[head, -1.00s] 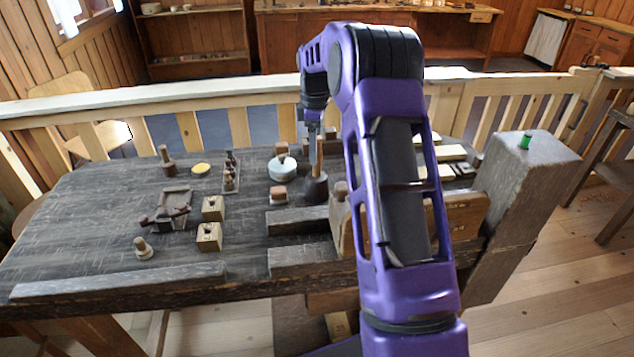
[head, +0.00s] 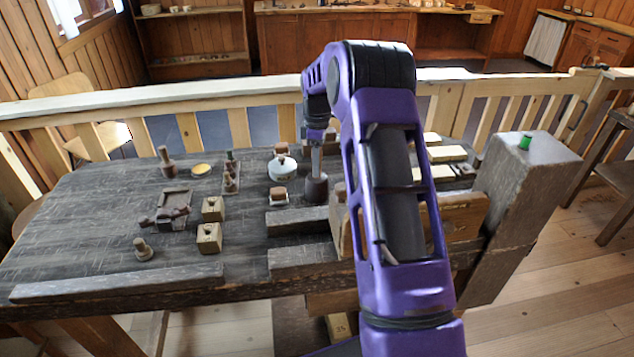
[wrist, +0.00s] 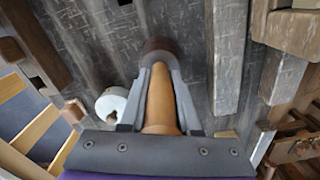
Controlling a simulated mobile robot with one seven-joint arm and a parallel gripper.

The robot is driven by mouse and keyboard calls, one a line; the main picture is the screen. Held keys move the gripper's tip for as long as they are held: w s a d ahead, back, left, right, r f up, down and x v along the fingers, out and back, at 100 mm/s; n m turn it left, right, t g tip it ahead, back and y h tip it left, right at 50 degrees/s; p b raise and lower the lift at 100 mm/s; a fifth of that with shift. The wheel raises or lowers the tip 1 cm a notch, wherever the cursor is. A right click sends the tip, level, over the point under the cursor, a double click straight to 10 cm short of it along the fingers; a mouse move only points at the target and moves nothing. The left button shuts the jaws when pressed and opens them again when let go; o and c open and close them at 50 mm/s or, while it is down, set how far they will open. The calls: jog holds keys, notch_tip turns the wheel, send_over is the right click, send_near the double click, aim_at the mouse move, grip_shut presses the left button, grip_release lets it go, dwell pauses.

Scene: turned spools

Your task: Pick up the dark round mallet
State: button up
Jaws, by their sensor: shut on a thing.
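The dark round mallet (head: 317,189) stands head down by the back middle of the workbench, left of my purple arm. Its dark head (wrist: 158,49) and tan handle (wrist: 161,104) show in the wrist view. My gripper (wrist: 157,80) is shut on the handle, one grey finger on each side. In the head view my gripper (head: 316,152) comes down from above and hides most of the handle. I cannot tell whether the head touches the bench top.
A white round pot (head: 282,169) and a small brown-topped block (head: 278,196) stand just left of the mallet. Thick dark beams (head: 300,219) lie in front. Two pale wooden blocks (head: 209,238) and a dark tray (head: 174,197) are further left. A thick post (head: 520,190) rises right.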

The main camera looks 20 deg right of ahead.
grip_shut()
notch_tip(320, 180, up, 10)
jog(key=shift+r+p, duration=0.1)
jog(key=shift+p, duration=0.2)
jog(key=shift+o, duration=1.6)
grip_release()
grip_shut()
